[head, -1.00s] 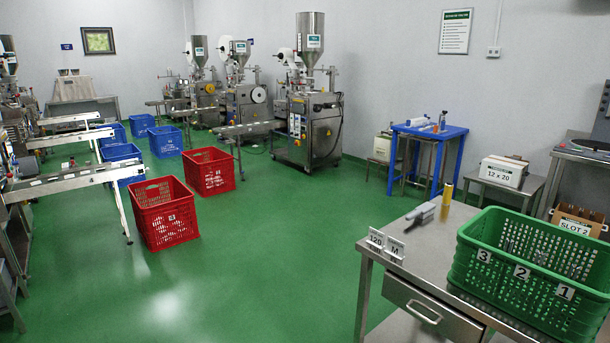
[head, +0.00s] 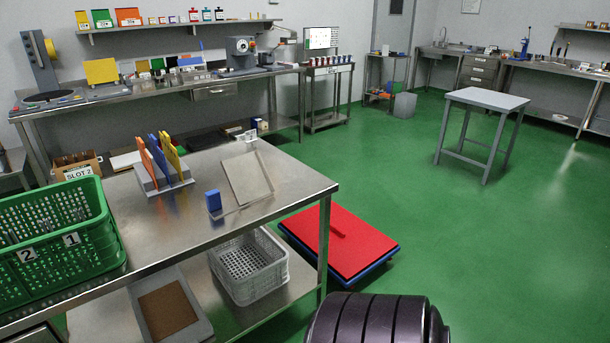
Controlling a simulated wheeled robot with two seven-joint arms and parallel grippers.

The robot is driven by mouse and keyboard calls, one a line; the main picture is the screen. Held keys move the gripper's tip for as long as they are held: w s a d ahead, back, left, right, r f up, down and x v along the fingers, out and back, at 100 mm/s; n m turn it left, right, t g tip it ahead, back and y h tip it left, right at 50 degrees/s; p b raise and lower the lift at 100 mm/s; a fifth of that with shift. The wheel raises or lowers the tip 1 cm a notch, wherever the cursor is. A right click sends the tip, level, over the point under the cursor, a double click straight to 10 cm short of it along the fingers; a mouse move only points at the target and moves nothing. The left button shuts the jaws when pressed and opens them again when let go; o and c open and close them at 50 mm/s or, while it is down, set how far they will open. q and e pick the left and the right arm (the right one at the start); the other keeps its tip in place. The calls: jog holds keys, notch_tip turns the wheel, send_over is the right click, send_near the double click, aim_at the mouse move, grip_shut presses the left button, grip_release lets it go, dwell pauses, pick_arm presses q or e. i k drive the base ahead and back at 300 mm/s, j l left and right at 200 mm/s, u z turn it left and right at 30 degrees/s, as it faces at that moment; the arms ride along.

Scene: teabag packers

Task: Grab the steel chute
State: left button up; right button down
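I cannot pick out a steel chute with certainty in the head view. A flat grey metal-looking piece with thin raised edges (head: 248,178) lies on the steel table (head: 300,188), right of the middle; I cannot tell whether it is the chute. A small blue block (head: 213,201) is at its left side. Neither of my grippers is in view. A dark ribbed rounded part of mine shows at the bottom edge.
A green crate (head: 112,250) stands on the table's left end, beside a rack (head: 166,186) of coloured upright pieces. A grey basket (head: 249,293) is on the lower shelf. A red-topped platform (head: 345,240) lies on the floor right of the table. Green floor lies open towards the grey stand (head: 487,99).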

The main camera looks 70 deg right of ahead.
aim_at(248, 177)
jog(key=z, duration=1.85)
jog(key=i, duration=0.05)
